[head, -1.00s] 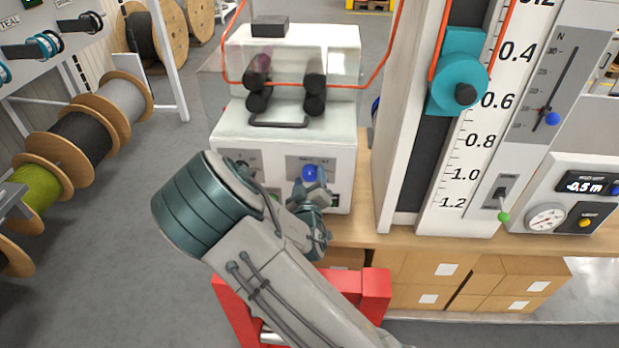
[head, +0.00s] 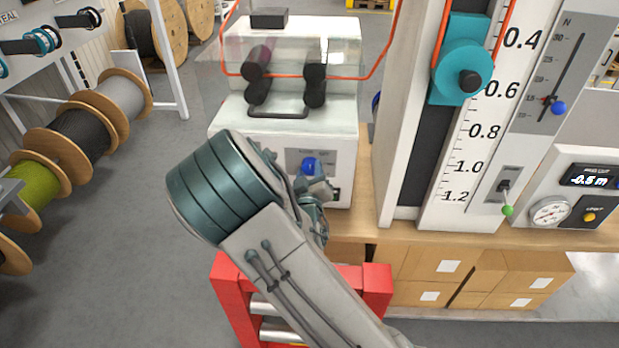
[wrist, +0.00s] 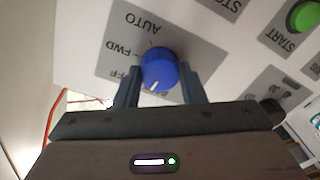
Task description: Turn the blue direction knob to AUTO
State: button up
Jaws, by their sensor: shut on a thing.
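The blue direction knob (wrist: 160,66) sits on a grey label plate (wrist: 108,62) with AUTO, FWD and a partly covered OFF, all upside down in the wrist view. Its white pointer mark faces the lower left there, on the OFF side, away from AUTO at the upper left. My gripper (wrist: 160,74) has one finger on each side of the knob and is shut on it. In the head view the knob (head: 309,166) shows on the front of the white machine (head: 240,125). My gripper (head: 318,192) is just below it, its fingers partly hidden by my wrist.
A green START button (wrist: 304,16) is at the upper right in the wrist view. To the machine's right stand a white scale column (head: 460,180) and a lever with a green tip (head: 507,210). A red stand (head: 378,285) is below. Cable reels (head: 85,130) are at left.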

jog(key=m+b, duration=0.3)
jog(key=b, duration=0.2)
jog(key=f+m+b, duration=0.1)
jog(key=m+b, duration=0.2)
jog(key=b, duration=0.2)
jog(key=shift+m, duration=0.3)
jog(key=m+b, duration=0.6)
jog(key=b, duration=0.5)
jog(key=shift+t, duration=0.3)
jog(key=m+h+b, duration=0.1)
jog(key=m+b, duration=0.6)
jog(key=b, duration=0.1)
jog(key=shift+b, duration=0.3)
jog(key=m+b, duration=0.3)
jog(key=shift+r+m, duration=0.15)
jog(key=shift+m, duration=0.15)
jog(key=shift+r+m+b, duration=0.15)
jog(key=shift+m+b, duration=1.2)
jog(key=shift+m, duration=0.15)
jog(key=shift+r, duration=0.1)
jog(key=o, duration=1)
jog(key=shift+a, duration=0.1)
